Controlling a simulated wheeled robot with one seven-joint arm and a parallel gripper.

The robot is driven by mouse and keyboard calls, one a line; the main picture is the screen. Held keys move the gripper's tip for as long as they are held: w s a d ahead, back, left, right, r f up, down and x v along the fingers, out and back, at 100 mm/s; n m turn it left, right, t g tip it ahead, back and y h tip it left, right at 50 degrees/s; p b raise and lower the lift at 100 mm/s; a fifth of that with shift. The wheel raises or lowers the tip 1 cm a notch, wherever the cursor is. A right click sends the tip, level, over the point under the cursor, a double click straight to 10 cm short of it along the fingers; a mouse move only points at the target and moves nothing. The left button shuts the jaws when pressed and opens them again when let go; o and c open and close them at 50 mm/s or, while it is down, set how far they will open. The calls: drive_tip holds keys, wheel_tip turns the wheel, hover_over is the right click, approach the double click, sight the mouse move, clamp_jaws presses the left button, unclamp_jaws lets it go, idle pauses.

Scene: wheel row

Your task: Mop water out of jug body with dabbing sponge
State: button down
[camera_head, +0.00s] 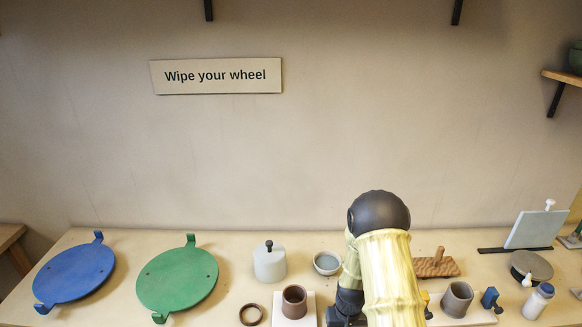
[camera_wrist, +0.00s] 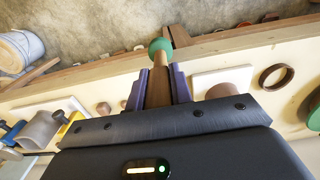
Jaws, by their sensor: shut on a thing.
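In the wrist view my gripper (camera_wrist: 159,74) has its purple fingers shut on the brown wooden handle of the dabbing sponge (camera_wrist: 160,46). The sponge's green round head sticks out beyond the fingertips. My arm hides the fingers and sponge in the head view. Two open clay cylinders could be the jug body; I cannot tell which. A brown cylinder (camera_head: 294,302) stands upright on a white board left of my arm, and shows beside my right finger in the wrist view (camera_wrist: 222,90). A grey cylinder (camera_head: 457,299) stands right of my arm. No water is visible in either.
A small bowl (camera_head: 327,263), a lidded pale pot (camera_head: 269,263) and a brown ring (camera_head: 250,315) stand near my arm. Green (camera_head: 177,280) and blue (camera_head: 74,273) discs lie left. A wooden block (camera_head: 436,264) and white bottle (camera_head: 538,300) are right.

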wheel_tip(320, 180, up, 9)
drive_tip(key=p, duration=0.7)
drive_tip(key=shift+f, duration=0.25)
drive_tip(key=c, duration=1.8)
unclamp_jaws()
drive_tip(key=shift+c, duration=0.2)
clamp_jaws()
